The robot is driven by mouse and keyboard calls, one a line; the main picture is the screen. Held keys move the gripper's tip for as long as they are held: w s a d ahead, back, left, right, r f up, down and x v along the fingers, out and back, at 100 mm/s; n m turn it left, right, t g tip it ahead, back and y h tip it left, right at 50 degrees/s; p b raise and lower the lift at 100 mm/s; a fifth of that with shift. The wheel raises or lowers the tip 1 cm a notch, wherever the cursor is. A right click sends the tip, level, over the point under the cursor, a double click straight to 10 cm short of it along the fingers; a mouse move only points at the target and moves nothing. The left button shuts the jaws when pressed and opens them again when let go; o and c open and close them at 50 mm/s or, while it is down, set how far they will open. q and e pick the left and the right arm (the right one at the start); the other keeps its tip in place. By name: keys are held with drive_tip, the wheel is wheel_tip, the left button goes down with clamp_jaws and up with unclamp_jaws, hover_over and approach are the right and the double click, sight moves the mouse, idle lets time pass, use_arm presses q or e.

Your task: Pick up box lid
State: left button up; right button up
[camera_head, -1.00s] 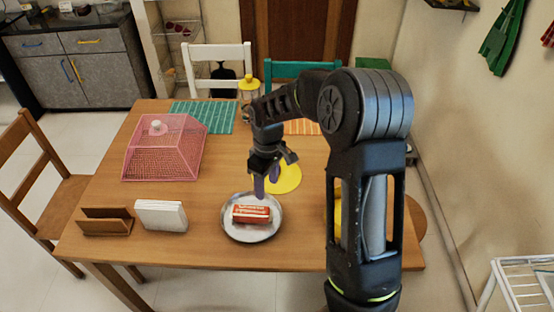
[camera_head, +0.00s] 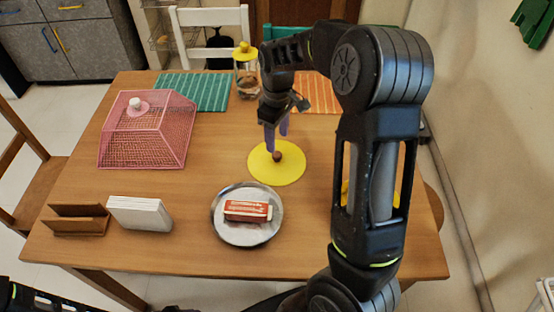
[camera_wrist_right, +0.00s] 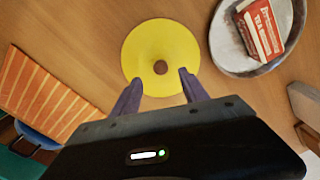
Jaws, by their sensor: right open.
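A flat, round yellow lid (camera_head: 262,172) with a small brown knob (camera_head: 277,156) lies on the wooden table, behind the metal plate. It also shows in the right wrist view (camera_wrist_right: 150,45), with its knob (camera_wrist_right: 160,67) near the middle. My right gripper (camera_head: 277,145) points down above the lid with its purple fingers apart. In the right wrist view the fingers (camera_wrist_right: 160,80) are on either side of the knob's line, and nothing is between them. Whether the fingertips touch the lid cannot be told. My left gripper is not in view.
A metal plate (camera_head: 221,230) holding a red tea box (camera_head: 245,211) stands in front of the lid. A pink mesh cover (camera_head: 150,140), a yellow-topped jar (camera_head: 246,75), a wooden holder (camera_head: 78,226) and a white stack (camera_head: 140,213) are around.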

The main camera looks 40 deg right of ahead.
sight(277, 153)
drive_tip(key=shift+s+r, duration=0.1)
drive_tip(key=shift+f, duration=1.35)
wheel_tip(277, 153, down, 5)
drive_tip(key=shift+f+p, duration=0.1)
drive_tip(key=shift+p, duration=0.45)
drive_tip(key=shift+c, duration=0.3)
clamp_jaws()
